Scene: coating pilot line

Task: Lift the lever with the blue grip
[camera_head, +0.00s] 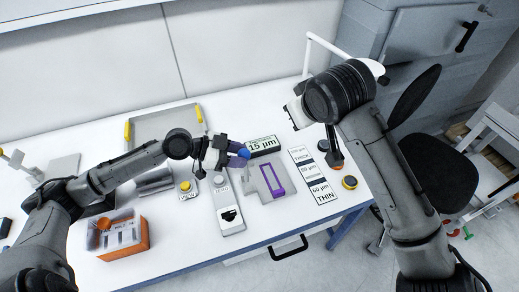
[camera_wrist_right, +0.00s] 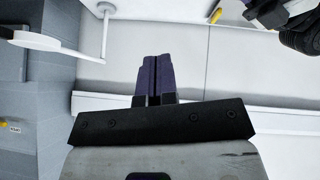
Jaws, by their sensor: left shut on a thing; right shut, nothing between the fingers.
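My left gripper (camera_head: 236,149) is at the middle of the table, above the work pieces. It is shut on the blue grip (camera_head: 244,153), of which only a small part shows at the fingertips. The lever's arm is mostly hidden by the gripper, so its tilt cannot be told. My right gripper (camera_wrist_right: 153,78) has its dark purple fingers together with nothing between them in the right wrist view. In the head view its fingers are not clear; its wrist is raised over the right of the table.
A grey plate with a purple frame (camera_head: 272,181) and a 15 µm display (camera_head: 263,144) lie right of the left gripper. A thickness chart (camera_head: 313,175) is farther right. An orange bin (camera_head: 108,235) stands front left, a grey tray (camera_head: 160,122) behind.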

